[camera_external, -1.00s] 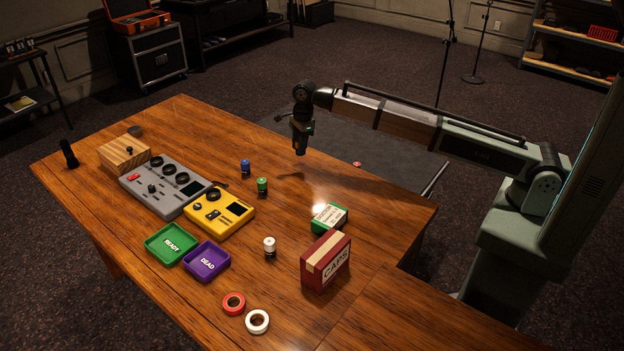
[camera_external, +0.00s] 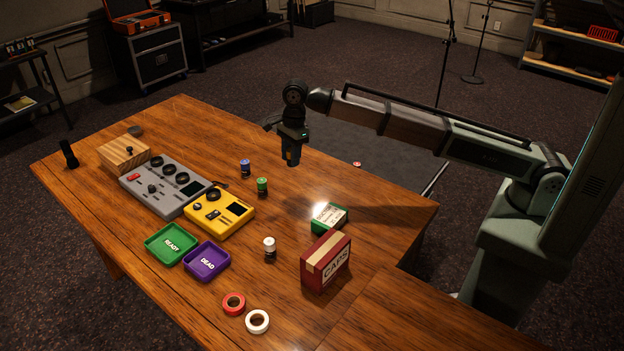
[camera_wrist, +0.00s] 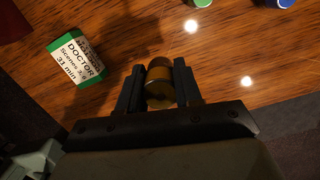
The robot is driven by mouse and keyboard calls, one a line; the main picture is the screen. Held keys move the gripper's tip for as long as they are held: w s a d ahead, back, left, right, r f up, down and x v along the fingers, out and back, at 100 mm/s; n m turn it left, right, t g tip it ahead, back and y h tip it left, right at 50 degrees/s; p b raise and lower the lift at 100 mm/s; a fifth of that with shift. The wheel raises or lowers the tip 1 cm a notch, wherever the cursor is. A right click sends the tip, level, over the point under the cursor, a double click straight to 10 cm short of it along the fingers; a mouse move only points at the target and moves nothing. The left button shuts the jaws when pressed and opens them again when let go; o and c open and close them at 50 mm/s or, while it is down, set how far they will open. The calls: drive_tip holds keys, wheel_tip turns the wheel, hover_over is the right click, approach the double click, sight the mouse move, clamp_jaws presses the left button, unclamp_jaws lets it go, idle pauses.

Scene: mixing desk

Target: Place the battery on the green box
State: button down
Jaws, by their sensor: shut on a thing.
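My gripper (camera_external: 292,158) is above the table in the outside view, shut on an orange-gold battery (camera_wrist: 159,83) that shows between the two fingers in the wrist view. In the outside view the battery is small and dark below the fingers. The green box (camera_external: 334,224) has a white label reading "DOCTOR" and lies on the table, in front of and to the right of my gripper. In the wrist view the green box (camera_wrist: 90,68) is left of the fingers, apart from the battery.
A red CAPS box (camera_external: 337,267) stands close to the green box. White (camera_external: 270,249), green (camera_external: 262,187) and blue (camera_external: 245,169) batteries stand on the table. A green READY tray (camera_external: 155,257) and purple DEAD tray (camera_external: 222,274) are at left. Bare wood lies below my gripper.

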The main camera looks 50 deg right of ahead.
drive_tip(key=s+a+r+n, duration=0.2)
drive_tip(key=s+a, duration=0.4)
drive_tip(key=s, duration=0.6)
drive_tip(key=n, duration=0.2)
hover_over(329, 217)
drive_tip(key=shift+w+d+f, duration=0.1)
drive_tip(key=shift+d+f, duration=0.05)
drive_tip(key=shift+f, duration=2.4)
drive_tip(key=shift+d+f, duration=0.1)
drive_tip(key=shift+f, duration=2.45)
drive_tip(key=shift+f, duration=0.15)
drive_tip(key=c, duration=0.8)
unclamp_jaws()
drive_tip(key=shift+o, duration=0.2)
wheel_tip(329, 217, up, 12)
drive_tip(key=d, duration=0.1)
drive_tip(key=shift+w+d, duration=0.15)
drive_tip(key=shift+d, duration=0.1)
